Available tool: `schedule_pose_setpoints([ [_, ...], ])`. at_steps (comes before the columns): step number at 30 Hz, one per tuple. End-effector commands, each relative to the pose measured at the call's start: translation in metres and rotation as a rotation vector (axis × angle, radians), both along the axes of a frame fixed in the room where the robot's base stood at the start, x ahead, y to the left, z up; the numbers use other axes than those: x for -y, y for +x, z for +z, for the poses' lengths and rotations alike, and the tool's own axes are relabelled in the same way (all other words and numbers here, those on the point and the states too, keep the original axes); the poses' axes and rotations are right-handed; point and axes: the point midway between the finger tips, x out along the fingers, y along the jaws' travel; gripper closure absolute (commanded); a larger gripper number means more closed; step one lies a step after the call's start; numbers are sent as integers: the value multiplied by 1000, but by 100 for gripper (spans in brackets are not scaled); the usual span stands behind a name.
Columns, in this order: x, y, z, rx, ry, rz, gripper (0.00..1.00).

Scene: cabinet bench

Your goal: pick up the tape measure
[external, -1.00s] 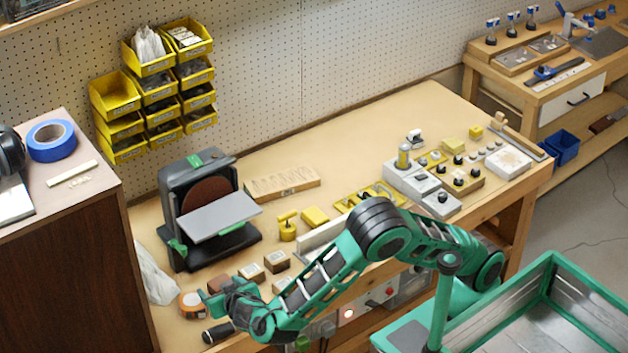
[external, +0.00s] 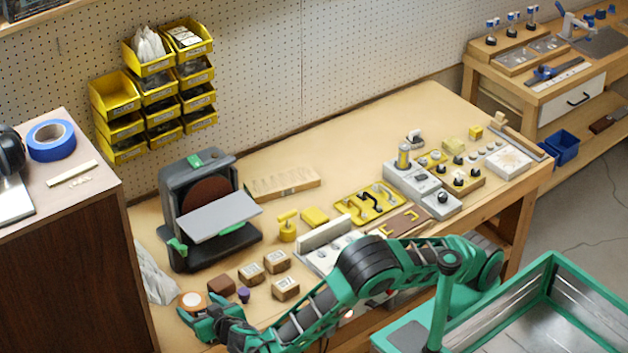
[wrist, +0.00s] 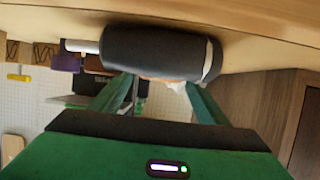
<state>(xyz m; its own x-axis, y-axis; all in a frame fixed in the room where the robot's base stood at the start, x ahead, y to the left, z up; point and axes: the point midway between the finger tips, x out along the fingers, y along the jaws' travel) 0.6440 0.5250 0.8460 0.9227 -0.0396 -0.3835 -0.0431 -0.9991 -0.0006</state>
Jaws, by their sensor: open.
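The tape measure (external: 192,300), round with a pale face and orange rim, lies near the bench's front left corner. My gripper (external: 203,311) is low over the bench, right at the tape measure, with its fingers apart and partly covering it. In the wrist view a dark cylinder (wrist: 155,53) with a pale band lies in front of my open fingers (wrist: 160,88). It hides most of what is behind, and only a sliver of orange (wrist: 160,80) shows below it. I cannot tell whether the fingers touch the tape measure.
A brown block (external: 221,285), a small purple object (external: 243,295) and several wooden blocks (external: 285,288) stand to the right. A grey and black sander (external: 205,215) stands behind. A crumpled pale bag (external: 153,272) and a tall brown cabinet (external: 60,260) are at left.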

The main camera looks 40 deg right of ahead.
Motion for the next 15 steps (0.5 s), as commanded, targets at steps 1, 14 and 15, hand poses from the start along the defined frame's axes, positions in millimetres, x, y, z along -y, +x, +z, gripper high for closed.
schedule_pose_setpoints([
  [1, 1, 6, -3, 1, -2, -2, 31],
  [14, 0, 40, -18, 0, 0, 0, 31],
  [15, 0, 40, -18, 0, 0, 0, 31],
])
